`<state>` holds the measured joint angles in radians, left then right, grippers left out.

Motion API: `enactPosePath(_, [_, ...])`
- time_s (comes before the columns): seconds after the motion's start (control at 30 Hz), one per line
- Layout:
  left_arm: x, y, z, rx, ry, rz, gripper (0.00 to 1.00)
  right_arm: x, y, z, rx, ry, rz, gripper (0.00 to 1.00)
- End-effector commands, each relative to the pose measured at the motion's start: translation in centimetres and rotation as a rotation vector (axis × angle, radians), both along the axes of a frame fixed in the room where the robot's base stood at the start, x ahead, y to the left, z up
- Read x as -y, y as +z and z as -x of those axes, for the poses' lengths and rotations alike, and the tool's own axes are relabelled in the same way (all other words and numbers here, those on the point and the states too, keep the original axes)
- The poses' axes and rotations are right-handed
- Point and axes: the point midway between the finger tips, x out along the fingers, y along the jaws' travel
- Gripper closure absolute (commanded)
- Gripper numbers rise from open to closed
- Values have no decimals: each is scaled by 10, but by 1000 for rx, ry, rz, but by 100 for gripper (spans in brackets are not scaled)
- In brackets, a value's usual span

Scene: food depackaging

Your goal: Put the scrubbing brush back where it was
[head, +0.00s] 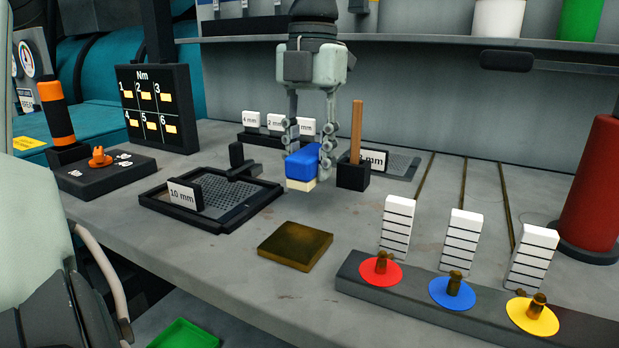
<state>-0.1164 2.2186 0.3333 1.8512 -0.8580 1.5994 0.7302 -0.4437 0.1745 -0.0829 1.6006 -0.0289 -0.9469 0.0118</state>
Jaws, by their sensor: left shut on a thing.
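The scrubbing brush (303,165) is a blue block with a pale cream underside. It is in the middle of the head view, roughly level, with the cream side facing down. My left gripper (310,148) points down from above, with its fingers closed on both sides of the blue block. The brush seems to hang above the grey bench (350,215); its exact height is hard to tell. A brownish metal plate (295,246) lies on the bench nearer the front. My right gripper is not in view.
A black mesh tray with a 10 mm sign (215,210) lies left of the brush. A black holder (352,176) with a wooden stick (357,125) stands close on the right. A dark block (420,293) with coloured discs and striped white cards is front right.

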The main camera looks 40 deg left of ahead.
Motion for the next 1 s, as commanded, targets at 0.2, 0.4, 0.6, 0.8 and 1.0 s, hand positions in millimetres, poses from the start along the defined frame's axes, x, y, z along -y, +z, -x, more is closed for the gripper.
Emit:
enactPosePath(0.2, [1, -20, -1, -3, -2, 1, 100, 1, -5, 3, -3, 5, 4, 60])
enactPosePath(0.4, [0, -41, -1, 1, 0, 0, 100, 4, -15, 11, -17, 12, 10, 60])
enactPosePath(0.6, [0, -41, -1, 2, 0, -2, 100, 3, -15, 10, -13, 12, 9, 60])
enactPosePath(0.8, [0, -42, -1, 1, 0, -1, 100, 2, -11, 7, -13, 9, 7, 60])
enactPosePath(1.0, [0, -44, -1, 1, 0, -1, 65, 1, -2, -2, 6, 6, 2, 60])
